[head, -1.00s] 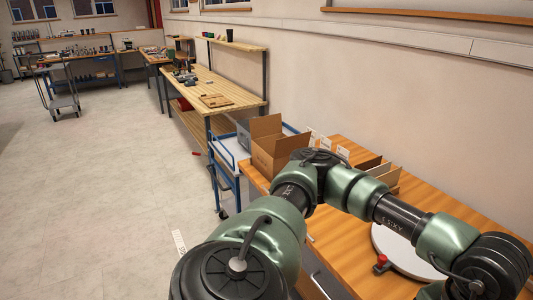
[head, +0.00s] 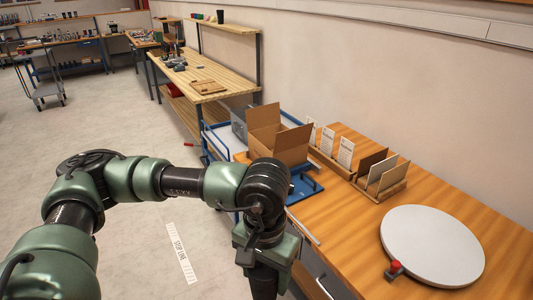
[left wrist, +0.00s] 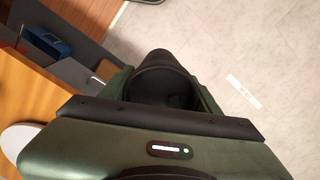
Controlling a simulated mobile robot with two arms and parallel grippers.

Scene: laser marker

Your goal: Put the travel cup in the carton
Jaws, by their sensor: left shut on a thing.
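The carton (head: 292,150) is an open brown cardboard box with its flaps up. It stands at the far left end of the wooden table, beside the blue cart. My left gripper (head: 262,282) points down in front of the table's near edge, to the lower left of the carton and apart from it. In the left wrist view, my left gripper (left wrist: 165,100) is shut on a dark, round, hollow thing, which looks like the travel cup (left wrist: 163,72). The cup's lower part is hard to make out. My right gripper is not in view.
A white round turntable (head: 432,245) with a red-knobbed clamp (head: 394,268) lies at the right of the table. Card holders (head: 380,180) stand right of the carton. A blue tray (head: 305,185) lies close to the carton's front. The floor at left is open.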

